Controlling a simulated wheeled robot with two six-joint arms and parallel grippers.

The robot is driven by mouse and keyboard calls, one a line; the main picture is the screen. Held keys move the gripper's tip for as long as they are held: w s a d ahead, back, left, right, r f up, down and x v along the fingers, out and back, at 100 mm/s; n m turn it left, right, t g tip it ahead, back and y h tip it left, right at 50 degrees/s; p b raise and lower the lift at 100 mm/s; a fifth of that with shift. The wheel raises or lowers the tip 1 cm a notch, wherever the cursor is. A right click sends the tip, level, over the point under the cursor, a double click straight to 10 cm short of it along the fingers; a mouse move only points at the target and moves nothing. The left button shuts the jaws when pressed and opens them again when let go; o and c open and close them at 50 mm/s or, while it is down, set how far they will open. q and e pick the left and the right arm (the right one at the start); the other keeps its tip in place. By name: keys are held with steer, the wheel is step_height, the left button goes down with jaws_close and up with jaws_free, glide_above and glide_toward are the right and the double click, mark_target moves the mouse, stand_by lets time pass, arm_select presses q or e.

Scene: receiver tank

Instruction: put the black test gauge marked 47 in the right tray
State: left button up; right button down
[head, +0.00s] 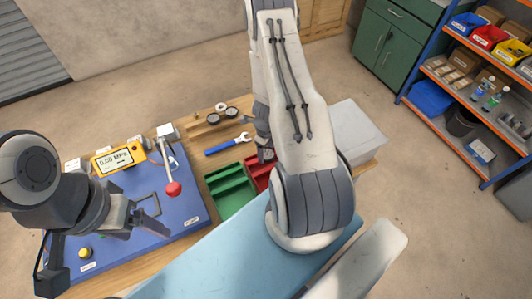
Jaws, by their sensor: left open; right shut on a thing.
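Two small round gauges with pale faces and dark rims, one on the left (213,118) and one on the right (231,111), sit on a wooden stand at the back of the bench; their markings are too small to read. The green tray (232,190) is on the left and the red tray (250,168) on the right, partly behind my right arm. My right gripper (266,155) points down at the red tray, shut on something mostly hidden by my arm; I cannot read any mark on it. My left gripper (160,217) is open and empty above the blue panel.
The blue panel (190,195) carries a yellow pressure display (114,159), a red-knobbed lever (173,188) and a yellow knob (85,253). A blue-handled wrench (228,145) lies behind the trays. A grey box (352,138) stands at right.

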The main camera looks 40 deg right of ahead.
mark_target(266, 153)
steer(key=shift+f+b, duration=2)
steer(key=shift+f, duration=0.2)
jaws_free()
steer(key=shift+r, duration=0.1)
step_height(266, 153, up, 12)
steer(key=p, duration=1.2)
steer(key=shift+r, duration=0.1)
